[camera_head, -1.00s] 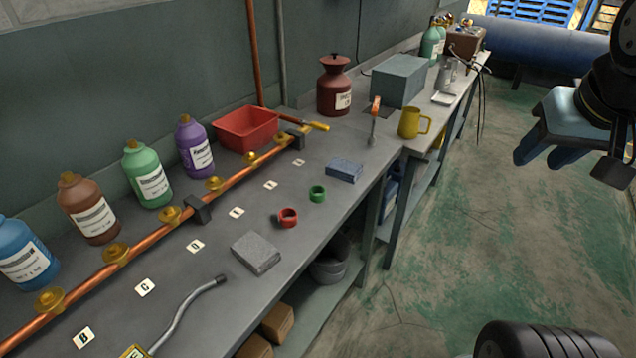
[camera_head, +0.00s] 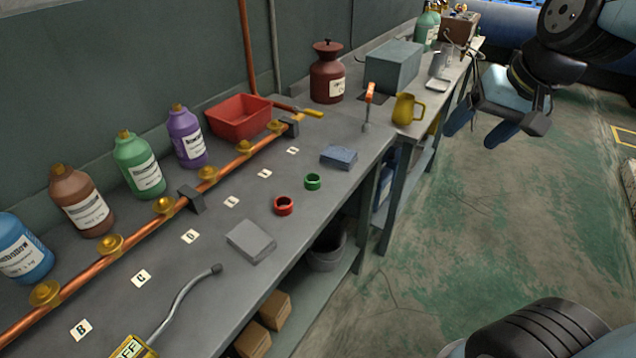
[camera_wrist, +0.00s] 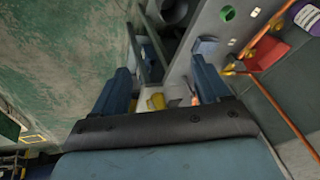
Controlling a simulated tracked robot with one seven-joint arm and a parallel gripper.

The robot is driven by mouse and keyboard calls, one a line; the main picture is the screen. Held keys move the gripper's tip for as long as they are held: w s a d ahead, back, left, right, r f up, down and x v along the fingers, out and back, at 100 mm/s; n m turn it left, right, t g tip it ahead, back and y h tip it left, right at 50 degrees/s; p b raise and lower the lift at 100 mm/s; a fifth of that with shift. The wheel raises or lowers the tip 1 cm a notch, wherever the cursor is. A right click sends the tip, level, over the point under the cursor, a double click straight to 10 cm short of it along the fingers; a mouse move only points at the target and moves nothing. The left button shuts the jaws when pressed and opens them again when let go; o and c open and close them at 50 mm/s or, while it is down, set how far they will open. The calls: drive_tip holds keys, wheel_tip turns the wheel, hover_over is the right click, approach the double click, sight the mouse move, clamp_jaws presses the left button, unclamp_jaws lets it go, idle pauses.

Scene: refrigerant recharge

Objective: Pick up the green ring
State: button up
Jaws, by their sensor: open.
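The green ring (camera_head: 312,182) lies flat on the grey workbench, near its front edge, between a red ring and a blue cloth. In the wrist view the green ring (camera_wrist: 227,13) shows at the top, right of centre, beyond my fingers. My gripper (camera_head: 474,133) is open and empty, over the floor to the right of the bench, well apart from the ring. In the wrist view its two blue fingers (camera_wrist: 162,82) stand wide apart with nothing held between them.
The red ring (camera_head: 284,206), blue cloth (camera_head: 339,157) and grey pad (camera_head: 250,242) lie around the green ring. A copper pipe (camera_head: 226,169) with brass valves runs behind, before several bottles. A yellow mug (camera_head: 408,109) stands farther back. The floor right of the bench is clear.

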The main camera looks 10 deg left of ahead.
drive_tip(key=w+a+f+g, duration=0.2)
drive_tip(key=w+a+f, duration=0.35)
drive_tip(key=a, duration=0.25)
drive_tip(key=n+t+h, duration=0.2)
drive_tip(key=t, duration=0.1)
approach(312, 177)
drive_tip(key=shift+s+f+x, duration=0.1)
drive_tip(key=shift+s+x, duration=0.1)
drive_tip(key=shift+x, duration=0.95)
drive_tip(key=shift+s+f+x, duration=0.1)
drive_tip(key=shift+s+x, duration=0.1)
drive_tip(key=shift+x, duration=1)
drive_tip(key=shift+s+f+x, duration=0.1)
drive_tip(key=shift+s+x, duration=0.1)
drive_tip(key=shift+x, duration=0.95)
drive_tip(key=shift+d, duration=0.15)
drive_tip(key=shift+c, duration=0.3)
drive_tip(key=c, duration=0.8)
